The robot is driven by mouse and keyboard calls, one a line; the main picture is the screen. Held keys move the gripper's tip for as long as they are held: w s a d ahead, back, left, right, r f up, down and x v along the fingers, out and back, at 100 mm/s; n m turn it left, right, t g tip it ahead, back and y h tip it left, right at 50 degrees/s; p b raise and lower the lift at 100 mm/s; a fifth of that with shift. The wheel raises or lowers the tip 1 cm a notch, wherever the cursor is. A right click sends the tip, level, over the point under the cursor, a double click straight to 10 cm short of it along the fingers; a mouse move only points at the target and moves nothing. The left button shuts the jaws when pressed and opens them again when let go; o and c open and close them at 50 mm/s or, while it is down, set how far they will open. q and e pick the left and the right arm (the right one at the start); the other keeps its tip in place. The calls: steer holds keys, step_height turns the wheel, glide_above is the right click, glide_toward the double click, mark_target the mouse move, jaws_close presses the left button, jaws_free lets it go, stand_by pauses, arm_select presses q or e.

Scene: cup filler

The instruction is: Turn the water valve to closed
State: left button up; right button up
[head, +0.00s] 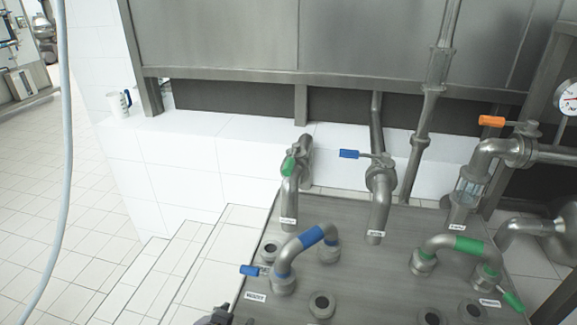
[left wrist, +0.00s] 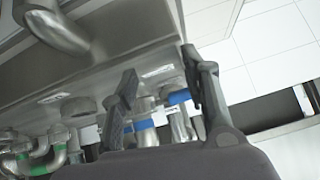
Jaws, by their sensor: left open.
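The water valve has a blue handle (head: 254,270) and sits at the left foot of a U-shaped pipe with a blue band (head: 312,236). A label (head: 255,296) reading WATER lies just in front of it. The handle points left, away from the pipe's foot. My left gripper (head: 217,316) shows only in part at the bottom edge, in front of and left of the valve. In the left wrist view its two fingers (left wrist: 160,62) are spread, with blue parts (left wrist: 178,97) beyond them. I cannot tell which blue part is the handle there. My right gripper is not in view.
A green-banded pipe (head: 466,244) with a green handle (head: 513,301) stands to the right on the metal panel (head: 350,212). Behind are taps with a green handle, a blue handle (head: 349,154) and an orange handle (head: 491,121). White tiled steps (head: 170,275) lie left.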

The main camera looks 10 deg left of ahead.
arm_select(q)
steer(key=w+d+r+t, duration=0.2)
steer(key=w+r+t, duration=0.3)
steer(key=w+r, duration=0.4)
steer(key=t, duration=0.4)
glide_toward(287, 173)
steer(key=shift+m, duration=0.4)
steer(key=w+p, duration=0.2)
steer(key=w, duration=1)
steer(key=shift+a, duration=0.15)
steer(key=shift+w, duration=0.45)
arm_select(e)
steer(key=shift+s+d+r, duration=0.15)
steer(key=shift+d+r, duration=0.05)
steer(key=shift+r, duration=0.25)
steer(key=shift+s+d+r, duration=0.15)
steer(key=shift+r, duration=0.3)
arm_select(q)
jaws_close()
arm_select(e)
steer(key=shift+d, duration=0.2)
